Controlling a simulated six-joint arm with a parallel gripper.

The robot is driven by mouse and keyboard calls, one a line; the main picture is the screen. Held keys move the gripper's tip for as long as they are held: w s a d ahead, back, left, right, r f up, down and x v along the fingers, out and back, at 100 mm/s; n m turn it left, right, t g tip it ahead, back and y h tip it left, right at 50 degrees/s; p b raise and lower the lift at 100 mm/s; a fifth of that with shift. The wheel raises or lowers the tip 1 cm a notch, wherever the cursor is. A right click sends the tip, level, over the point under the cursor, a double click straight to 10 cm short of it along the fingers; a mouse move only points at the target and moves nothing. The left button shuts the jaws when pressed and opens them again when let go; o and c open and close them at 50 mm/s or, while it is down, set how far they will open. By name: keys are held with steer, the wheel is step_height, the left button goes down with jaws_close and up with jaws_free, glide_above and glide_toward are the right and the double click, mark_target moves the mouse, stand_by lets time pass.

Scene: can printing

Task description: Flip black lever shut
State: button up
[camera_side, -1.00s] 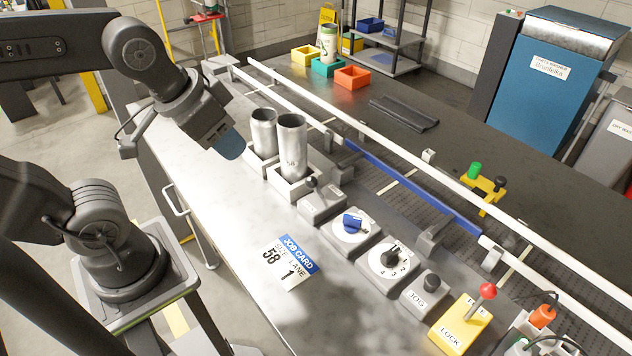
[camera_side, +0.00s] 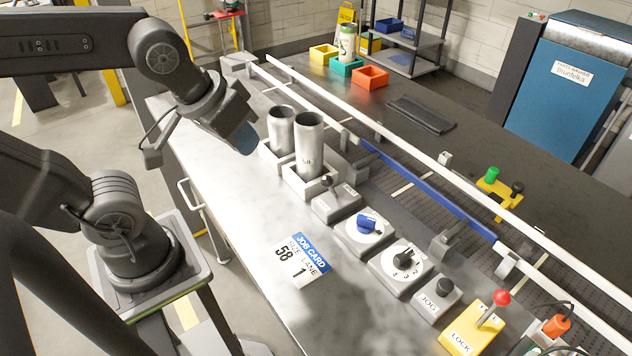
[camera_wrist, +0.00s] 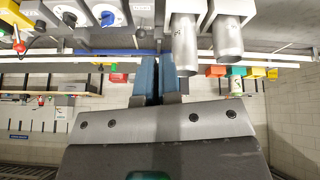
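The black lever (camera_side: 327,183) stands up from a small grey box (camera_side: 336,205) on the bench, between the cans and the blue dial. Its label is too small to read. In the wrist view the dark lever (camera_wrist: 141,33) appears near the top, just left of the cans.
A blue dial (camera_side: 367,224), a numbered black dial (camera_side: 403,258), a JOG button (camera_side: 442,288) and a yellow LOCK box (camera_side: 470,335) follow. A job card (camera_side: 300,262) lies on clear bench.

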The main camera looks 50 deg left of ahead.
steer(key=n, duration=0.3)
steer(key=d+f+n, duration=0.1)
steer(key=shift+w+d+n, duration=0.1)
steer(key=shift+w+n, duration=0.15)
steer(key=shift+n, duration=0.05)
jaws_close()
steer(key=d+f+n, duration=0.1)
steer(key=n, duration=0.3)
steer(key=d+n, duration=0.1)
steer(key=n, duration=0.4)
steer(key=w+d+f+n, duration=0.1)
steer(key=d+n, duration=0.1)
steer(key=n, duration=0.2)
steer(key=shift+f+n+y, duration=0.3)
steer(key=shift+y, duration=0.1)
